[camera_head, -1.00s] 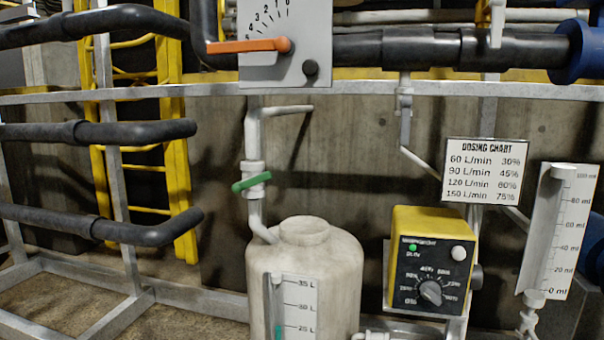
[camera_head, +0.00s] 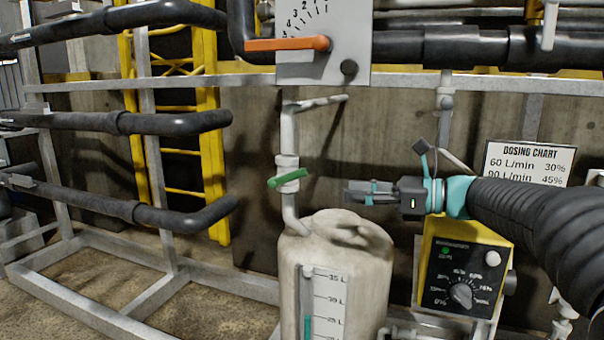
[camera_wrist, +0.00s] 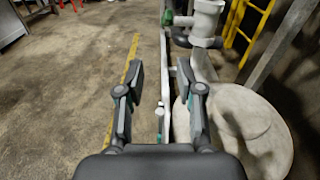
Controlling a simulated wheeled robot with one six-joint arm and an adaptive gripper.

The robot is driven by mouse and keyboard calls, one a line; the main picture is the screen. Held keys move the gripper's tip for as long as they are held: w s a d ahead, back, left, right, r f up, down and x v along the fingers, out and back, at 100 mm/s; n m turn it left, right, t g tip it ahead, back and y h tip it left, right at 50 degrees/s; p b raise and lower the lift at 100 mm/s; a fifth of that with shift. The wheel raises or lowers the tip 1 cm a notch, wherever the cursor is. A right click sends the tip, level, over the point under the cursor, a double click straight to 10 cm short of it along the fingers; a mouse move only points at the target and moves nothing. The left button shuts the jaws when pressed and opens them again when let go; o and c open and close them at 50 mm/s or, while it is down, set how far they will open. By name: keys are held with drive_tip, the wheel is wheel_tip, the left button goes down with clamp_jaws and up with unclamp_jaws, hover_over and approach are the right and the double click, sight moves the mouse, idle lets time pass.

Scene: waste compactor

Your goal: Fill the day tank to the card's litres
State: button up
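The day tank (camera_head: 345,265) is a pale, worn tank. Its gauge (camera_head: 322,305) shows marks for 35, 30 and 25 L; a green column tops out near 25 L. A white pipe (camera_head: 288,140) with a green valve lever (camera_head: 288,178) runs down to the tank top; the lever slants across the pipe. My gripper (camera_head: 348,191) is just right of the lever, above the tank, pointing left and touching neither visibly. In the wrist view its fingers (camera_wrist: 161,75) are apart with nothing held; a white pipe fitting (camera_wrist: 204,22) and green part (camera_wrist: 168,17) lie ahead.
A dosing chart (camera_head: 530,160) is partly hidden by my arm. A yellow dosing unit (camera_head: 465,270) with a dial stands right of the tank. An orange lever (camera_head: 288,44) sits on a scaled plate above. Black pipes (camera_head: 120,122) and a frame rail (camera_head: 230,81) cross the left.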

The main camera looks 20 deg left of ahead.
sight(294, 176)
drive_tip(key=shift+m+y, duration=0.3)
drive_tip(key=shift+y, duration=0.1)
drive_tip(key=a, duration=0.4)
drive_tip(key=w+a, duration=0.1)
drive_tip(key=a, duration=0.4)
drive_tip(key=w+a+r+b, duration=0.1)
drive_tip(key=a, duration=0.4)
drive_tip(key=shift+w, duration=0.2)
clamp_jaws()
